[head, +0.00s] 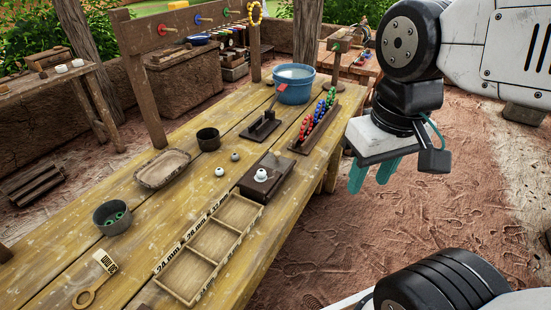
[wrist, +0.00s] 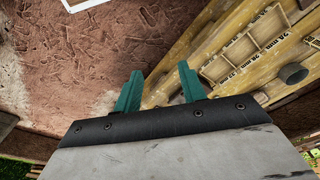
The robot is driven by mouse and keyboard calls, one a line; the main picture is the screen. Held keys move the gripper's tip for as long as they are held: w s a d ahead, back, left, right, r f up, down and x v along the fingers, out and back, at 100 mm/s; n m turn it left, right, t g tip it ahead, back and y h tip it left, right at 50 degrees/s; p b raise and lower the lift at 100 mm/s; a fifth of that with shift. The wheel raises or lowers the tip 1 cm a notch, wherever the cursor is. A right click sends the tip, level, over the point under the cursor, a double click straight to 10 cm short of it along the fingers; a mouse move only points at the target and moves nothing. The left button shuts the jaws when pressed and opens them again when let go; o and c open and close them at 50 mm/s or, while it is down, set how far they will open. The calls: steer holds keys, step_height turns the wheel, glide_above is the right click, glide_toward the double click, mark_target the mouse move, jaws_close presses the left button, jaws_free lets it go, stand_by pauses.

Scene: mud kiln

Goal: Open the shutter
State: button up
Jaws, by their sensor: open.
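I cannot make out a shutter for certain in either view. My gripper (head: 373,174) hangs at the right of the head view, over the ground just beyond the bench's right edge. Its two teal fingers are apart with nothing between them. They also show in the wrist view (wrist: 159,82), spread apart above bare earth and the bench edge. A dark wooden block (head: 276,168) on the bench carries a white rounded piece (head: 261,175); I cannot tell what it does. The gripper is apart from it.
The yellow plank bench (head: 165,215) holds a compartment tray (head: 214,242), a rack of coloured beads (head: 302,146), a blue bucket (head: 293,90), dark cups (head: 208,140) and a shallow dish (head: 162,168). A rail with coloured pegs (head: 181,22) stands behind. Earth ground (head: 420,220) at right is open.

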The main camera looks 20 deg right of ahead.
steer(key=w+f+g, duration=0.2)
steer(key=w+f, duration=0.2)
steer(key=w, duration=0.3)
steer(key=t, duration=0.6)
glide_toward(277, 153)
steer(key=w, duration=0.1)
steer(key=shift+m, duration=0.4)
steer(key=x, duration=0.8)
steer(key=shift+s+f, duration=0.15)
steer(key=shift+s, duration=0.25)
jaws_close()
